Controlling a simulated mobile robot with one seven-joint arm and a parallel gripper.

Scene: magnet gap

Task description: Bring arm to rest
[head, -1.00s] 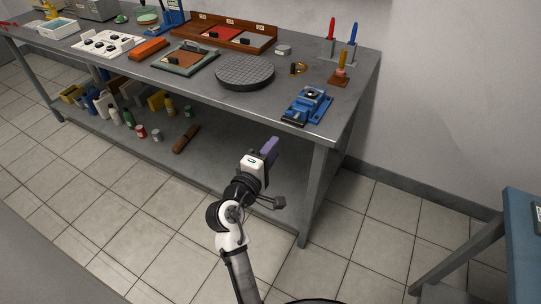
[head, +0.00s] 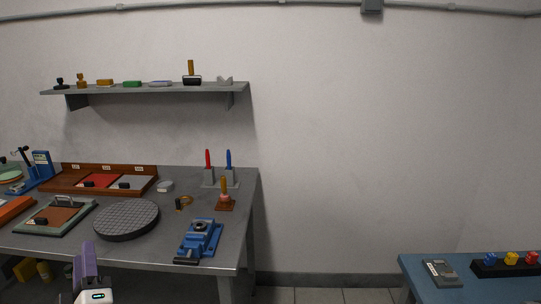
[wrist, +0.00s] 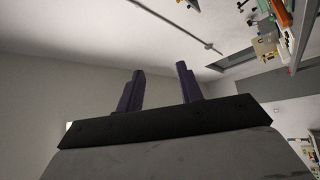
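My gripper (wrist: 160,92) shows in the wrist view as two dark purple fingers standing apart with nothing between them. It points up toward the ceiling and the bare wall there. In the head view my gripper (head: 86,258) is at the bottom left, in front of the grey workbench (head: 140,248). Its purple fingers overlap the bench's front edge in the picture and touch no object that I can make out. The rest of my arm is below the picture.
The bench holds a round ribbed plate (head: 127,218), a blue vise (head: 200,240), a framed board (head: 56,215) and a wooden tray (head: 60,185). A wall shelf (head: 150,89) is above. A blue table (head: 415,270) stands at right. Floor between is clear.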

